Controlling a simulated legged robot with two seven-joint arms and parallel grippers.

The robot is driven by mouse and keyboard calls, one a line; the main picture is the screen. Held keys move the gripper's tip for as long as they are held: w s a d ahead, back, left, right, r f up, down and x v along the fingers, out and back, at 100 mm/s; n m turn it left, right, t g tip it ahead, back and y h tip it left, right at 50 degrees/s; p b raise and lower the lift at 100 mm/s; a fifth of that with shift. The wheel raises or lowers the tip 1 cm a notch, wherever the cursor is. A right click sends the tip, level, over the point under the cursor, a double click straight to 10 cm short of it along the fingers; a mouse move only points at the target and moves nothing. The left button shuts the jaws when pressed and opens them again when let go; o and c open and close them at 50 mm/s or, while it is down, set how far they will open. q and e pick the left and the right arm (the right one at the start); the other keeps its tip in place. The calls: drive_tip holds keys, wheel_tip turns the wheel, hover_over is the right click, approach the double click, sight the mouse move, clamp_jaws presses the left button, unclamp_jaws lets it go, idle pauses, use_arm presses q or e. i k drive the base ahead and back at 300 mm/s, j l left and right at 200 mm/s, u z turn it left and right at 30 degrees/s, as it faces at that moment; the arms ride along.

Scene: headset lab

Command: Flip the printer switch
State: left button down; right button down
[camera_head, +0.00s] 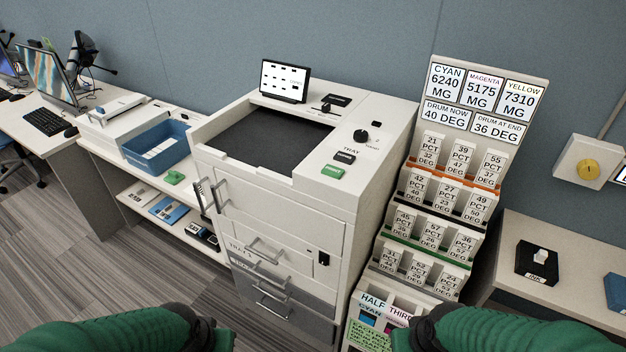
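A large white printer (335,185) stands in the middle of the camera_head view, with a dark recessed top. A small dark switch-like part (323,258) is on its front at the right, beside the drawer handles. Its top right panel carries a black knob (361,136), a small black part (376,124), a black button (344,157) and a green button (333,172). Which part is the printer switch I cannot tell for sure. My two green arms show at the bottom left and bottom right, in front of the printer. Both grippers are out of view.
A small screen (285,80) stands at the printer's back. A stepped rack of labelled cards (440,190) is close on its right. A blue tray (157,147) is on the left bench.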

sight(323, 258)
drive_tip(key=i+j, duration=0.1)
drive_tip(key=j, duration=0.6)
drive_tip(key=i+j, duration=0.15)
drive_tip(key=j, duration=0.2)
drive_tip(key=i+j, duration=0.1)
drive_tip(key=j, duration=0.25)
drive_tip(key=j+u, duration=0.05)
